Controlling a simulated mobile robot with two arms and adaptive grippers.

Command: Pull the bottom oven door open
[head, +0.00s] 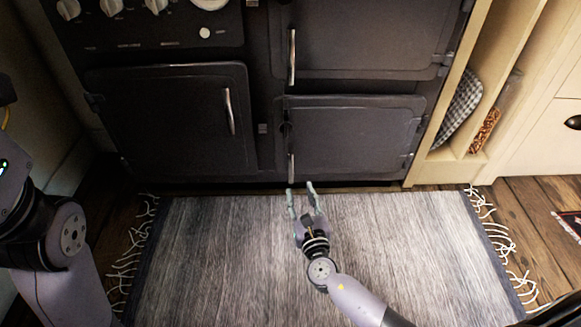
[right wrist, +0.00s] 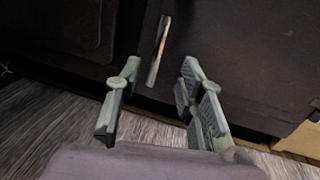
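The bottom oven door (head: 355,138) is the lower right door of the dark range, and it is shut. Its upright metal handle (head: 291,167) is at the door's left edge, low down; the handle also shows in the right wrist view (right wrist: 158,50). My right gripper (head: 301,188) is open and empty, low over the rug, with its fingertips just short of the handle's lower end. In the right wrist view the handle appears between and beyond the two fingertips (right wrist: 161,70). I cannot tell whether they touch it. My left gripper is out of view; only its arm shows.
Another oven door (head: 365,35) is shut above, and a wide door (head: 170,118) is shut at the left. A fringed grey rug (head: 210,250) covers the floor in front. Cream shelving (head: 447,110) with a checked cloth (head: 460,103) adjoins the range's right side.

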